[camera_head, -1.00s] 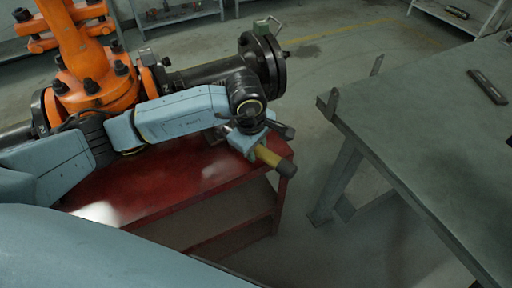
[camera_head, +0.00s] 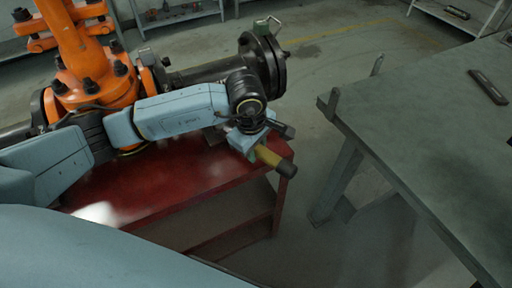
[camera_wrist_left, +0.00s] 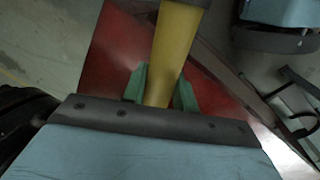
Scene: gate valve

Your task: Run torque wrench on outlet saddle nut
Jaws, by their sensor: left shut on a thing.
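The torque wrench shows as a yellow handle with a dark end (camera_head: 275,161) in the head view, and as a yellow bar (camera_wrist_left: 175,45) in the left wrist view. My left gripper (camera_wrist_left: 160,88) is shut on it, with a green finger on each side. In the head view my left gripper (camera_head: 256,151) is over the right end of the red bench. The orange gate valve (camera_head: 92,70) with its dark outlet pipe (camera_head: 215,69) and end flange (camera_head: 268,62) is behind my left arm. I cannot make out the outlet saddle nut or the wrench's working end; my arm covers that area.
The red bench (camera_head: 150,187) has an open lower shelf. A grey table (camera_head: 430,120) stands at the right with a dark bar (camera_head: 488,87) on it. Open floor lies between bench and table. Shelves stand at the back.

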